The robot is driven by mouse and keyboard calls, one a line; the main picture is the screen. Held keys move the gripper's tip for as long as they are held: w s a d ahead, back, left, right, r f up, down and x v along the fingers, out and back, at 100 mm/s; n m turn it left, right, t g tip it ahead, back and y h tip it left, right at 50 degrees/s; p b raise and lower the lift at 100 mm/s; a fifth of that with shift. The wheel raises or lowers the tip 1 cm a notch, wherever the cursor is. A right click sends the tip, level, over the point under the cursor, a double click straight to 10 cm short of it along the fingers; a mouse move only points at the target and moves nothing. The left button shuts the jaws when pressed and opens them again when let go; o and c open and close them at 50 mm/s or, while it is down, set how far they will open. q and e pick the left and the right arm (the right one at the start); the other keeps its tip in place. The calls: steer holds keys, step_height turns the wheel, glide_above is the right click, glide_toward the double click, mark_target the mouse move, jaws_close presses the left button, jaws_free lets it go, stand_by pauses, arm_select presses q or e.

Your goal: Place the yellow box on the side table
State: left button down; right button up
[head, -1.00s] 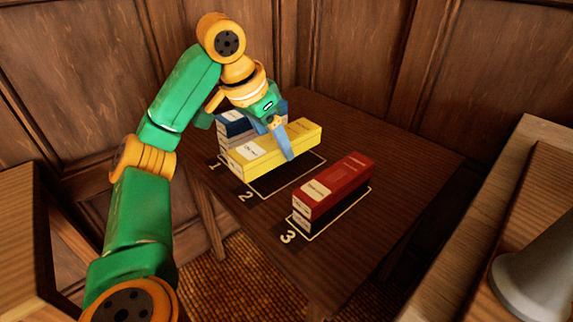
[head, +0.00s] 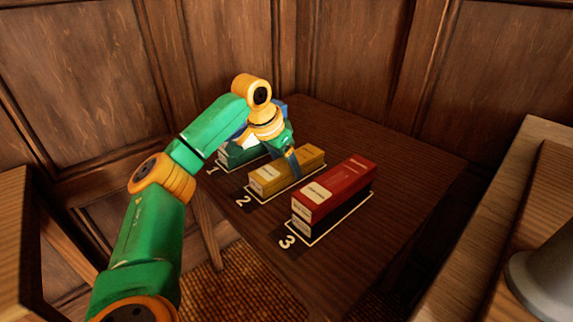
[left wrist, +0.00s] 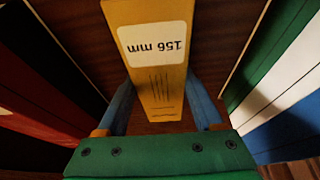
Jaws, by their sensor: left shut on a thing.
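The yellow box (head: 265,180) lies lengthwise over the outlined place marked 2 on the dark side table (head: 405,165). It looks down at the table surface, though its underside is hidden. My left gripper (head: 294,165) is shut on it from above, toward its far part. In the left wrist view the yellow box (left wrist: 158,65), with a white "156 mm" label, stands between the two blue fingers (left wrist: 160,108). My right gripper is not in view.
A red box (head: 335,188) on a dark one fills place 3, close on the right. A green box (head: 240,155) and other boxes stand at place 1, partly behind my arm. The table's right side is clear. Wood panelling (head: 340,55) closes the back.

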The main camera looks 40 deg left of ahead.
arm_select(q)
steer(key=shift+c, duration=0.2)
jaws_free()
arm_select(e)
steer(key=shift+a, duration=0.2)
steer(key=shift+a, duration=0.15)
arm_select(q)
steer(key=p+v, duration=0.4)
steer(key=v, duration=0.8)
steer(key=shift+r, duration=0.2)
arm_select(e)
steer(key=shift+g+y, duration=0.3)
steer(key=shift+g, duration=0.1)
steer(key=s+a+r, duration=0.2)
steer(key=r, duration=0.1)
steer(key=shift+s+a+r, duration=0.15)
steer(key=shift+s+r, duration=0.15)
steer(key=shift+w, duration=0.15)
